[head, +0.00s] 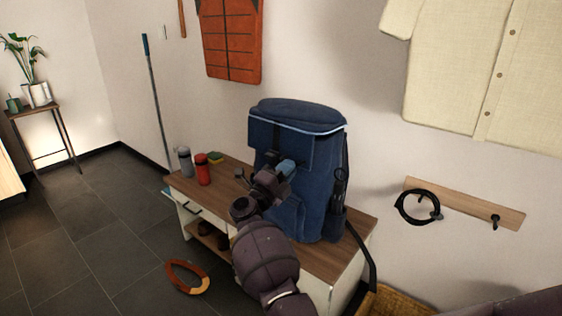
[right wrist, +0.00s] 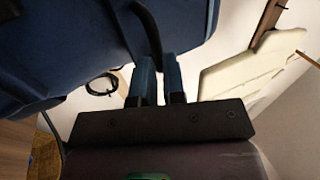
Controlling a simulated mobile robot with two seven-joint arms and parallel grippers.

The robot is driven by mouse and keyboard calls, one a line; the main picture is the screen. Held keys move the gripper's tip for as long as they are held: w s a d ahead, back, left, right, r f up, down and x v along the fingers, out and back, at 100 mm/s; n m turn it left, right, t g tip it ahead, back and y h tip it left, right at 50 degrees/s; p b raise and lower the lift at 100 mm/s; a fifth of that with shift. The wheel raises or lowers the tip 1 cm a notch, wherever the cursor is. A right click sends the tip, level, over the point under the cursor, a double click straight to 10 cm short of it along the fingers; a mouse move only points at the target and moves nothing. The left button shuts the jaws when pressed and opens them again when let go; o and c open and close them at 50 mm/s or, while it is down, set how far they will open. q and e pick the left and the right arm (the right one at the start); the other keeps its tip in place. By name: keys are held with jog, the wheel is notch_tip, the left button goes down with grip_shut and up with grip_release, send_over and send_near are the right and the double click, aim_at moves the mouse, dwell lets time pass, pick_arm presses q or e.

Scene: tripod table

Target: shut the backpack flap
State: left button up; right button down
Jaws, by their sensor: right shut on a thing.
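The blue backpack (head: 310,195) stands upright on a wooden-topped bench. Its flap (head: 295,113) lies over the top, with a front part hanging down the upper front. My right gripper (head: 282,163) is at the upper front of the backpack, just below the flap's front edge. In the right wrist view its two fingers (right wrist: 160,72) are closed on a dark strap (right wrist: 149,28) that runs up along the blue cloth. My arm hides part of the pack's front, and I cannot tell whether the flap is fastened. My left gripper is not in view.
A grey bottle (head: 185,162), a red bottle (head: 203,170) and a green-yellow sponge (head: 216,157) stand on the bench (head: 325,262) left of the pack. A hook rail (head: 465,208) holds a black coil at right. A wicker basket (head: 395,301) sits below. The floor at left is mostly free.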

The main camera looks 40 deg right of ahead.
aim_at(301, 167)
pick_arm(q)
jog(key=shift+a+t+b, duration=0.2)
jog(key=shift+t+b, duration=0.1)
jog(key=shift+b, duration=0.15)
pick_arm(e)
jog(key=f, duration=0.1)
jog(key=d+f, duration=0.1)
jog(key=shift+f, duration=0.35)
jog(key=shift+f, duration=0.2)
jog(key=c, duration=1.2)
grip_release()
jog(key=shift+w+d+f, duration=0.1)
jog(key=shift+d+f, duration=0.05)
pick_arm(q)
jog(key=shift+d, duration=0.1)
pick_arm(e)
jog(key=shift+r, duration=0.2)
